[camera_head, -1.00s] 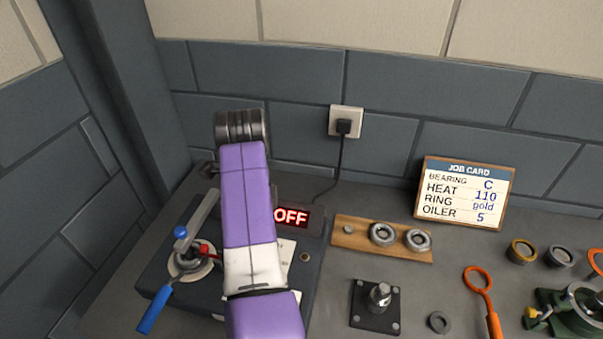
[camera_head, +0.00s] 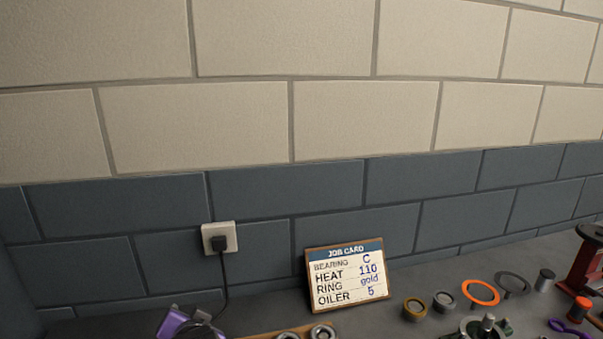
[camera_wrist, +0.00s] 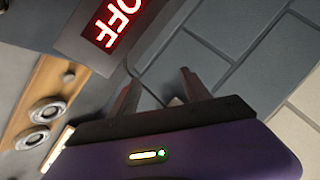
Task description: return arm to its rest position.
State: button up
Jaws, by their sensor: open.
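My arm shows only as a purple and black piece (camera_head: 190,325) at the bottom edge of the head view, left of the job card. In the wrist view my gripper (camera_wrist: 158,90) has its two fingers apart with nothing between them. Beyond the fingers are the dark block wall and part of the bench. A red lit OFF display (camera_wrist: 112,22) is at the top of the wrist view, apart from the fingers.
The job card (camera_head: 346,275) leans by the wall, reading bearing C, heat 110, ring gold, oiler 5. A plugged socket (camera_head: 218,238) is on the wall. A wooden board (camera_wrist: 45,85) holds metal rings. Several rings, including an orange ring (camera_head: 481,292), lie at right.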

jog(key=s+d+f+n+t, duration=0.1)
jog(key=s+d, duration=0.3)
jog(key=d, duration=0.4)
jog(key=s+d+f+n+t, duration=0.2)
jog(key=s+d+t, duration=0.1)
jog(key=d, duration=0.5)
jog(key=s+d+f+n+t, duration=0.1)
jog(key=s+d+n, duration=0.1)
jog(key=s+d, duration=0.3)
jog(key=shift+s+d+f+n+t+y+b, duration=0.1)
jog(key=shift+d+f+n+t+y+b, duration=0.1)
jog(key=shift+d, duration=0.85)
jog(key=shift+s+d+f+n+t+y+b, duration=0.1)
jog(key=shift+d+t, duration=0.1)
jog(key=shift+d, duration=0.8)
jog(key=s+d+m+h, duration=0.1)
jog(key=s+d+h, duration=0.1)
jog(key=s+d, duration=0.4)
jog(key=s+d+r+h, duration=0.1)
jog(key=s+d, duration=0.5)
jog(key=s, duration=1)
jog(key=s+d+m+g+h+b, duration=0.1)
jog(key=s+d+h, duration=0.2)
jog(key=s+d, duration=0.3)
jog(key=s, duration=0.5)
jog(key=shift+s+d+r+m, duration=0.25)
jog(key=shift+s+d+m, duration=0.05)
jog(key=shift+d, duration=0.1)
